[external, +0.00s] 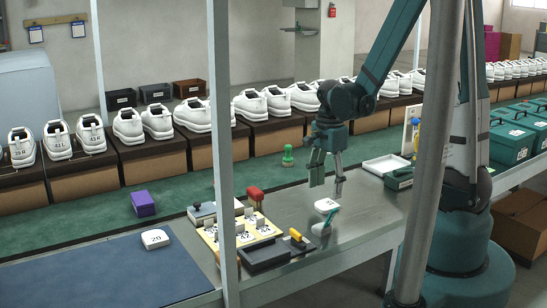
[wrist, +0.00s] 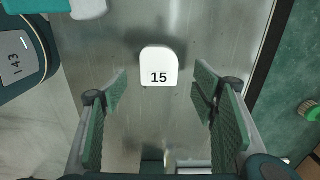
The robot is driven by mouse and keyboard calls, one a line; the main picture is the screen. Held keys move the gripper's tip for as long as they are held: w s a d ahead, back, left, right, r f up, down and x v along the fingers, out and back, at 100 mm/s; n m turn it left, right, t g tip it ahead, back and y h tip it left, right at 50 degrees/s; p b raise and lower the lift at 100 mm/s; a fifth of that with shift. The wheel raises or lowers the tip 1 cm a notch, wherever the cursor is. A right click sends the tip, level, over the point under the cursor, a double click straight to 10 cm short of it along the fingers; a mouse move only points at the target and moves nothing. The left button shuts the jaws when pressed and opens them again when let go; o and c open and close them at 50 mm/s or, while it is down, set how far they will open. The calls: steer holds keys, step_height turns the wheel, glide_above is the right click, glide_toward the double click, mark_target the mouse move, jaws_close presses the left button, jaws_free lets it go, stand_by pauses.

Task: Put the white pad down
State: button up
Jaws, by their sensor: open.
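A white pad (external: 327,205) lies on the grey metal worktop below my gripper. In the wrist view the same pad (wrist: 159,62) reads "15" and lies flat, ahead of the gap between my fingers, touching neither. My gripper (external: 327,180) is open and empty, pointing down above the worktop; its two green-padded fingers stand wide apart in the wrist view (wrist: 160,88). Another white pad (external: 155,239), marked "20", lies on the blue mat (external: 95,272) at the left.
A numbered yellow board (external: 240,233) and dark tray (external: 268,257) stand left. A white tray (external: 385,165) and green box (external: 399,179) are right. The green belt (external: 180,202) with shoes runs behind.

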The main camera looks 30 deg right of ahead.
mark_target(326, 204)
steer(key=shift+f, duration=0.15)
steer(key=shift+f+b, duration=1)
steer(key=shift+f, duration=1.45)
steer(key=shift+c, duration=0.5)
steer(key=c, duration=1)
steer(key=shift+r, duration=0.2)
steer(key=shift+r+p, duration=1.55)
steer(key=shift+r, duration=3.25)
